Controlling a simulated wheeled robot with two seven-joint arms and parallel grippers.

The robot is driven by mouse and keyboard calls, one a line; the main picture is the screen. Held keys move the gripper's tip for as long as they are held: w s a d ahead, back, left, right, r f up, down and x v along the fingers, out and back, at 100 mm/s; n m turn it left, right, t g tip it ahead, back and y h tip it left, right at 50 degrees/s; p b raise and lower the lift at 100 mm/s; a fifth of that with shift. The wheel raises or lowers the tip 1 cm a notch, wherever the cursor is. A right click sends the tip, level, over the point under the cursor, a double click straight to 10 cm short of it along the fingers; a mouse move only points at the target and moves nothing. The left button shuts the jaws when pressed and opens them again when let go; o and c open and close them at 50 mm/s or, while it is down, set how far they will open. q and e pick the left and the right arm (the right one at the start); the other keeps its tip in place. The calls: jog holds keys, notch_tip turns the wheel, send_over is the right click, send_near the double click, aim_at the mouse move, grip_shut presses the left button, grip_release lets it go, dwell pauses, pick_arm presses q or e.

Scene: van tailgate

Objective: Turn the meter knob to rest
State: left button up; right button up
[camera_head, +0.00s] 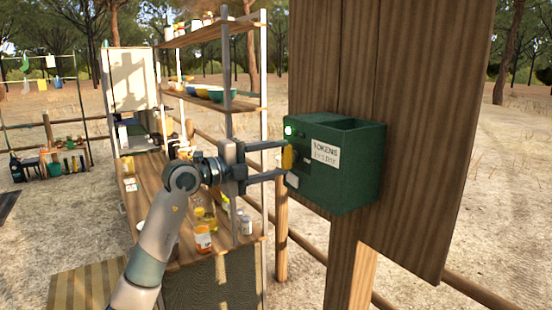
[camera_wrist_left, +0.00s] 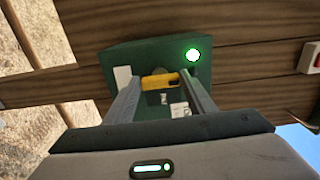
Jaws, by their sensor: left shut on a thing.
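The green meter box (camera_head: 345,178) is fixed to a wooden post and board, with a white "TOKENS" label (camera_head: 325,155) on its front. A yellow knob (camera_head: 287,158) sits on its front face, and a green light (camera_head: 289,131) glows above it. My left gripper (camera_head: 284,160) reaches in from the left with its fingers on either side of the knob. In the left wrist view the yellow knob (camera_wrist_left: 160,80) lies crosswise between the two fingertips, on the meter box (camera_wrist_left: 140,50), with the green light (camera_wrist_left: 192,55) lit. My right gripper is not in view.
A wooden shelf unit (camera_head: 215,95) with bowls and jars stands left behind my arm. The wooden board (camera_head: 430,120) fills the right. A red and white item (camera_wrist_left: 313,58) shows at the right edge of the left wrist view. Open sandy ground lies beyond.

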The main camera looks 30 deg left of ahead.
pick_arm(q)
jog(key=o, duration=1)
jog(key=shift+o, duration=0.2)
pick_arm(e)
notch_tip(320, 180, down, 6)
jog(key=b, duration=0.6)
pick_arm(q)
jog(key=b+v, duration=0.1)
jog(key=v, duration=1.6)
jog(key=shift+s+b, duration=0.2)
jog(key=shift+b, duration=0.1)
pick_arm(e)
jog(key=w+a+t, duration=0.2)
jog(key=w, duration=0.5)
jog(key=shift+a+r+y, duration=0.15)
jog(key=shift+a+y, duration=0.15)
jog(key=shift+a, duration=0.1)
pick_arm(q)
jog(key=shift+a, duration=0.1)
